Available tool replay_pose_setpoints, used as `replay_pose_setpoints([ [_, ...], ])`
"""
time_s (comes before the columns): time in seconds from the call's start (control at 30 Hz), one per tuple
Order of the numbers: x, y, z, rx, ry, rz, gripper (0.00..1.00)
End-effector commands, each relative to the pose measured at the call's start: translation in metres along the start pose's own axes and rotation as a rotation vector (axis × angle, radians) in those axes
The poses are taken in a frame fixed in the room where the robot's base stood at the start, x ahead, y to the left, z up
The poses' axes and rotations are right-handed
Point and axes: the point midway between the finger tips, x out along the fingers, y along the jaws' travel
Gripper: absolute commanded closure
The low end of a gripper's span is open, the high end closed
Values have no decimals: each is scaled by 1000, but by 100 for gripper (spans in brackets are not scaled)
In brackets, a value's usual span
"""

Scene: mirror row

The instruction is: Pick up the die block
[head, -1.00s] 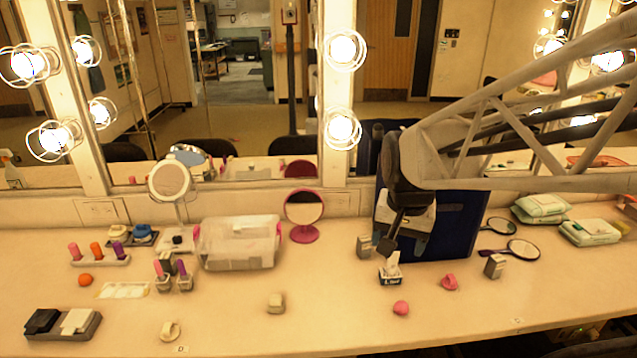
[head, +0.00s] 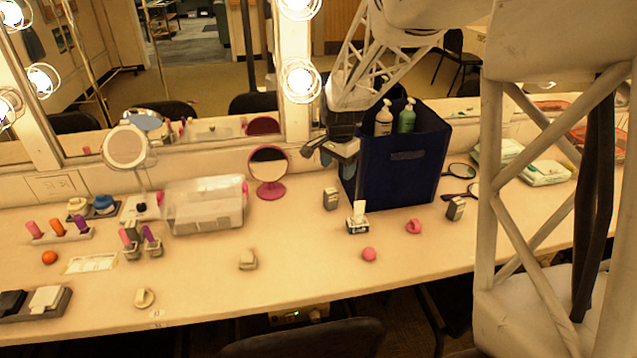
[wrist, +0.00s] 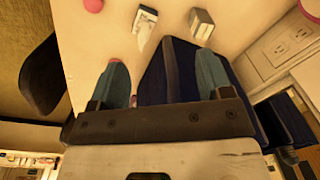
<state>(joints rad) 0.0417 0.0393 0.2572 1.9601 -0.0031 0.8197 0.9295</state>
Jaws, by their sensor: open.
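No block shows clear pips, so I cannot tell for sure which is the die block. A small grey block (head: 331,198) stands on the counter left of the navy bin; what looks like the same block shows at the top of the wrist view (wrist: 201,22). A similar grey block (head: 455,208) stands right of the bin. A beige block (head: 248,259) lies nearer the front edge. My gripper (head: 322,152) is above the counter at the bin's left side, over the grey block. In the wrist view my gripper (wrist: 161,68) has its teal fingers wide apart, with no block between them.
The navy bin (head: 403,180) with pump bottles stands close to my gripper. A small card holder (head: 358,225), a pink ball (head: 369,254) and a pink ring (head: 414,226) lie in front. A pink mirror (head: 268,170) and clear box (head: 205,205) stand left. Mirrors line the back.

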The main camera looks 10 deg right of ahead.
Motion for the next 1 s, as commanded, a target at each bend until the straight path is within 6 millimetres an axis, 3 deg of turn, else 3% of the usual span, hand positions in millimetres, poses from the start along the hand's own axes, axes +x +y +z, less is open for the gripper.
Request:
replay_pose_setpoints([
  [0.3, 67, -47, -41, 179, -19, 29, 28],
  [0.6, 126, -80, -70, 326, -28, 50, 28],
  [0.8, 144, -87, -78, 369, -31, 57, 28],
  [1.0, 146, -88, -79, 375, -31, 58, 28],
])
